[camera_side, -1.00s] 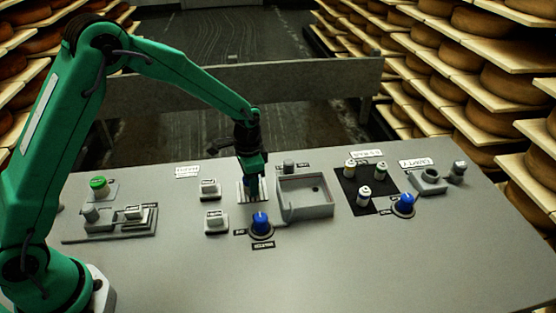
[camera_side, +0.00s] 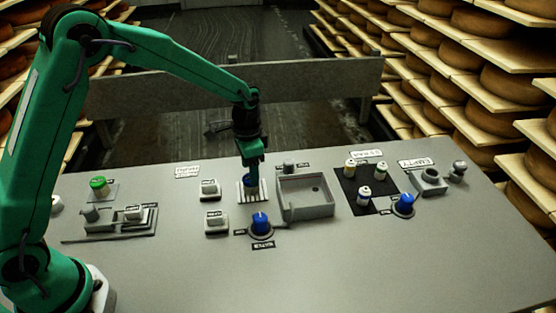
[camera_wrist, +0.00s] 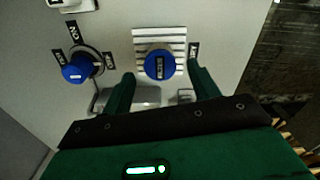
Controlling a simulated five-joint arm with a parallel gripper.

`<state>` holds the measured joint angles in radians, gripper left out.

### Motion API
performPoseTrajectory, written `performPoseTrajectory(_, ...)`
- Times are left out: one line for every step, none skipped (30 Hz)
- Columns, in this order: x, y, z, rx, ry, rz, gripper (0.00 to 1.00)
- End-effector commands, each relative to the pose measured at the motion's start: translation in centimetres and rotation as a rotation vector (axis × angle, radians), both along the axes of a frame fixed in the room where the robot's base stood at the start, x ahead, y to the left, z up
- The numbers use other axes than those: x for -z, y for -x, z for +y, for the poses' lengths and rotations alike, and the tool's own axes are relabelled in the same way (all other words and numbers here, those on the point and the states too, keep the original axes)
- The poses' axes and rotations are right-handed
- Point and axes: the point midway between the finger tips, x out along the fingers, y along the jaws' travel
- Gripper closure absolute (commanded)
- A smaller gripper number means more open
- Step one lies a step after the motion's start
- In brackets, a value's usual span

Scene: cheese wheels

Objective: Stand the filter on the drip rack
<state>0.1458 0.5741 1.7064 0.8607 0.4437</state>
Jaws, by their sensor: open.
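The filter is a short blue cylinder with a small label on its top; in the wrist view the filter (camera_wrist: 160,65) stands upright on the striped white drip rack (camera_wrist: 143,38). In the side view the blue filter (camera_side: 250,182) shows on the drip rack (camera_side: 264,196), partly hidden under my gripper. My gripper (camera_side: 251,170) is directly above it, pointing down. In the wrist view my gripper (camera_wrist: 162,84) has its two green fingers wide apart, with nothing between them touching.
A grey square basin (camera_side: 305,196) stands right of the rack. A blue knob (camera_side: 260,222) is in front, and white switches (camera_side: 215,223) are to the left. A dark mat (camera_side: 350,190) holds several small bottles. The front of the panel is clear.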

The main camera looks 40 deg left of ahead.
Motion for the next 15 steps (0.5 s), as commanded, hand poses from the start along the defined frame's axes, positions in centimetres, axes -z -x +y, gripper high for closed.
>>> performPoseTrajectory(-1.0, -0.1, 0.0, 0.0, 0.001, -0.004, 0.4)
performPoseTrajectory(-1.5, -0.1, 0.0, 0.0, 0.001, -0.004, 0.4)
performPoseTrajectory(-2.2, -0.1, 0.0, 0.0, 0.001, -0.004, 0.4)
performPoseTrajectory(-2.7, -0.1, 0.0, 0.0, 0.001, -0.004, 0.4)
performPoseTrajectory(-3.2, 0.0, 0.0, 0.0, 0.001, -0.003, 0.4)
performPoseTrajectory(-3.8, -0.1, 0.0, 0.0, 0.001, -0.004, 0.4)
performPoseTrajectory(-4.3, 0.0, 0.0, 0.0, 0.001, -0.003, 0.4)
performPoseTrajectory(-4.7, 0.0, 0.0, 0.0, 0.0, -0.004, 0.4)
performPoseTrajectory(-5.2, 0.0, 0.0, 0.0, 0.001, -0.003, 0.4)
performPoseTrajectory(-5.6, 0.0, 0.0, 0.0, 0.0, -0.002, 0.4)
performPoseTrajectory(-5.9, 0.0, 0.0, 0.0, 0.001, -0.003, 0.4)
performPoseTrajectory(-6.3, 0.0, 0.0, 0.0, 0.0, -0.002, 0.4)
performPoseTrajectory(-6.6, 0.0, 0.0, 0.0, 0.001, -0.001, 0.4)
performPoseTrajectory(-6.8, 0.0, 0.0, 0.0, 0.001, -0.001, 0.4)
performPoseTrajectory(-7.1, 0.0, 0.0, 0.0, 0.0, -0.001, 0.4)
